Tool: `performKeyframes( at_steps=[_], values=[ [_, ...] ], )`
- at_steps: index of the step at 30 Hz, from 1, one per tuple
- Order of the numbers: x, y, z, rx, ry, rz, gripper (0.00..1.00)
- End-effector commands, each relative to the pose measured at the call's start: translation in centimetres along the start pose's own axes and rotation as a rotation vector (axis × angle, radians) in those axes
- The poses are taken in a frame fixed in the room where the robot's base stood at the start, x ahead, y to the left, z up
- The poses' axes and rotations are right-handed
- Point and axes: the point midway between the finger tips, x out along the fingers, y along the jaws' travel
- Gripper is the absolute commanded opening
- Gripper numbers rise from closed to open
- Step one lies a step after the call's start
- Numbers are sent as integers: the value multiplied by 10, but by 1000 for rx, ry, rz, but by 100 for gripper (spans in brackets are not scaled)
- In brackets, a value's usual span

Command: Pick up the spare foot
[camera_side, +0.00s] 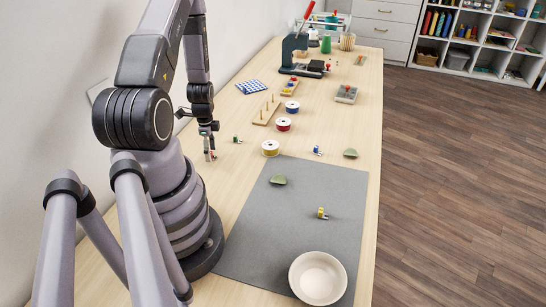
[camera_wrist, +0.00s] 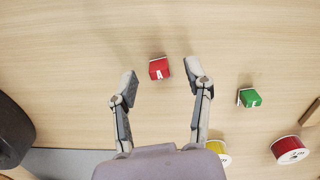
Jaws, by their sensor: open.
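My gripper (camera_side: 210,156) is open and points down over the wood table, left of the thread spools. In the wrist view, a small red piece marked A (camera_wrist: 159,69) lies on the wood between and just beyond the open fingertips (camera_wrist: 160,80), touching neither. A blue piece (camera_side: 317,151) and a yellow piece (camera_side: 322,213) lie farther right. No label shows which piece is the spare foot.
Yellow (camera_side: 270,148), red (camera_side: 283,124) and blue (camera_side: 292,106) spools stand right of my gripper. A peg board (camera_side: 265,111) and a press (camera_side: 298,60) stand farther back.

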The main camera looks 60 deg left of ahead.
Motion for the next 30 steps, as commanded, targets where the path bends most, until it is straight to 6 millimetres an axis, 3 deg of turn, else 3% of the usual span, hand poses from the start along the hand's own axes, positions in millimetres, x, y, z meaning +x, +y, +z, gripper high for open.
performKeyframes(
  at_steps=[9, 19, 30],
  values=[
    [6, 0, 0, 0, 1, -1, 49],
    [6, 0, 0, 0, 1, -1, 6],
    [3, 0, 0, 0, 1, -2, 4]
  ],
)
